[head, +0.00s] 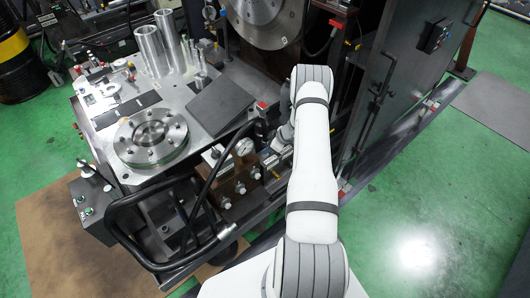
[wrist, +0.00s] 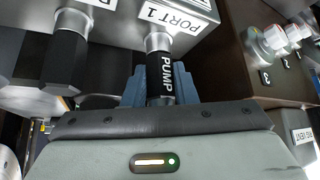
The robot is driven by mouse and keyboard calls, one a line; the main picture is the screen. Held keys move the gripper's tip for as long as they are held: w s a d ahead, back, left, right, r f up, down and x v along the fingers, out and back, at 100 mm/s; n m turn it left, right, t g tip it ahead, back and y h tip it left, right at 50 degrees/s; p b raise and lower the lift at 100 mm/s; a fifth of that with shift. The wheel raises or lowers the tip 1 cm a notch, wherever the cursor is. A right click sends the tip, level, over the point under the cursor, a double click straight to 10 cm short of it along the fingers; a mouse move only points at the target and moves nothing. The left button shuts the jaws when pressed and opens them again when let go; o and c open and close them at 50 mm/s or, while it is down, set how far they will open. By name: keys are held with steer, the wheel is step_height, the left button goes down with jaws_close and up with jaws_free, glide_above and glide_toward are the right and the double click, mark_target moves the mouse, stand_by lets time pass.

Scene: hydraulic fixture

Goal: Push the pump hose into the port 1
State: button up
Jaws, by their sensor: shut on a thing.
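The pump hose (wrist: 166,72) shows in the wrist view as a black sleeve lettered PUMP. A silver collar (wrist: 158,42) lies at its upper end. The collar meets the grey block under the PORT 1 label (wrist: 177,17), in line with it. I cannot tell how deep it sits in the port. My gripper (wrist: 160,88) is shut on the hose sleeve, with a blue-grey finger on each side. The hose's lower part is hidden behind my gripper's body. In the head view my arm reaches to the fixture's front, and it hides most of the port area.
Another black hose end (wrist: 65,55) hangs from the block at left. A brown block (wrist: 235,50) with numbered fittings stands close on the right. In the head view, a pressure gauge (head: 244,147) and looped black hoses (head: 122,196) crowd the fixture's front. Green floor is clear at right.

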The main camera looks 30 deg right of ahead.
stand_by(0.4)
steer(key=o, duration=1.1)
steer(key=shift+c, duration=0.2)
steer(key=b+v, duration=0.1)
steer(key=v, duration=0.6)
steer(key=shift+s+d+r, duration=0.2)
